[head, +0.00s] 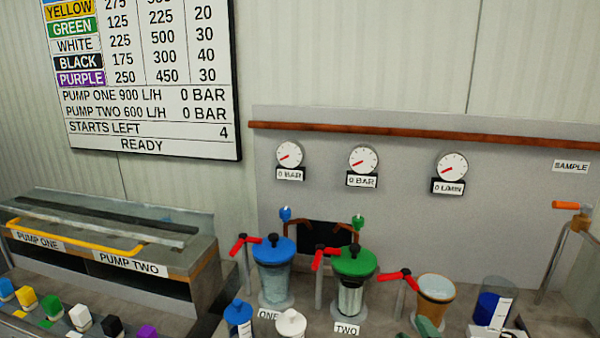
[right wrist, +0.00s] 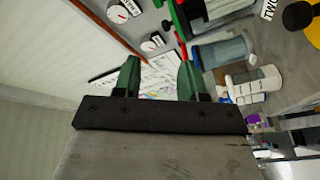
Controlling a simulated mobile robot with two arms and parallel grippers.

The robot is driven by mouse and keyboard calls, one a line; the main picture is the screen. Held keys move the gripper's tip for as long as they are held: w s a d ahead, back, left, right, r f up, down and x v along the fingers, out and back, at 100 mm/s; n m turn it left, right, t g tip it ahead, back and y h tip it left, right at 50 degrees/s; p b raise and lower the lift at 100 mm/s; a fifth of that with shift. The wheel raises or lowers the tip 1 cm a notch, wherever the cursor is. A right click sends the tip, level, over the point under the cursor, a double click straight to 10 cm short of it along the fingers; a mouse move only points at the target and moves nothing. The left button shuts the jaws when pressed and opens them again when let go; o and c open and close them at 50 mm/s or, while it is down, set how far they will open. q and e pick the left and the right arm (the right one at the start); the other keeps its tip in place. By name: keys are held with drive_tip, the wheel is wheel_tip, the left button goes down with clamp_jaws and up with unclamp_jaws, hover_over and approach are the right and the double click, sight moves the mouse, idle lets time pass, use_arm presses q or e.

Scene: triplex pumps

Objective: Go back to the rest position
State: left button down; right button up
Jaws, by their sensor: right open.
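My right gripper (right wrist: 158,76) shows two green fingers spread apart in the right wrist view, with nothing between them. My left gripper is in neither view.
Blue-lidded pump one (head: 274,273) and green-lidded pump two (head: 353,278) stand on the bench with red levers beside them. A tan cup (head: 434,290) and a clear beaker (head: 495,305) stand at right. Several coloured blocks sit lower left.

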drive_tip(key=s+f+m+g+h, duration=0.1)
drive_tip(key=s+f+m+g, duration=0.4)
drive_tip(key=s+f+g, duration=0.5)
drive_tip(key=s+f+m+g+h, duration=0.1)
drive_tip(key=s+f+m+g, duration=0.6)
drive_tip(key=s, duration=0.7)
wheel_tip(320, 180, down, 26)
drive_tip(key=s+f+n+p, duration=0.1)
drive_tip(key=n, duration=0.1)
drive_tip(key=s+d+f, duration=0.1)
drive_tip(key=s+f, duration=0.6)
drive_tip(key=s, duration=0.1)
drive_tip(key=s+d+f, duration=0.2)
drive_tip(key=s+f, duration=0.5)
drive_tip(key=s, duration=0.1)
drive_tip(key=shift+s+d+g+p, duration=0.2)
drive_tip(key=shift+d+g+p, duration=0.1)
drive_tip(key=shift+p, duration=0.1)
drive_tip(key=shift+f, duration=0.1)
